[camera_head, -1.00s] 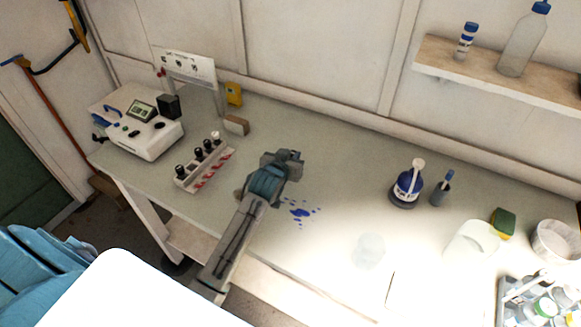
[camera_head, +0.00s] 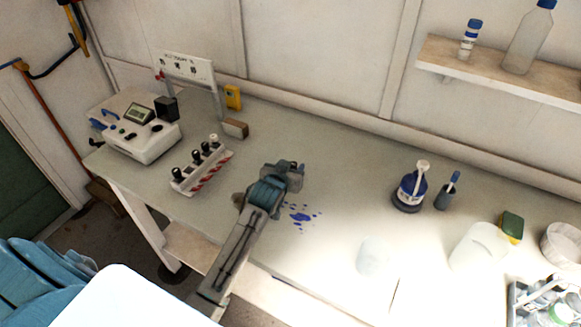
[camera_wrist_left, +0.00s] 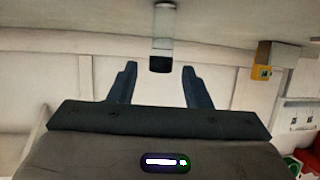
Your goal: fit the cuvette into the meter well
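The meter (camera_head: 146,141) is a white box with a small display and dark round spots on top, at the bench's left end. My left gripper (camera_head: 288,170) is low over the bench, right of the vial rack. In the left wrist view its two fingers (camera_wrist_left: 159,78) are apart with nothing touching them. A clear vessel with a black end (camera_wrist_left: 161,38), seemingly the cuvette, shows just ahead of the gap between the fingertips. In the head view the gripper hides it. My right gripper is not in view.
A white rack (camera_head: 203,172) holds several dark-capped vials and a pale-capped one. A small brown block (camera_head: 236,129) and a yellow device (camera_head: 233,98) are behind it. Blue spots (camera_head: 301,216) mark the bench beside my arm. A blue-labelled bottle (camera_head: 409,190) stands to the right.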

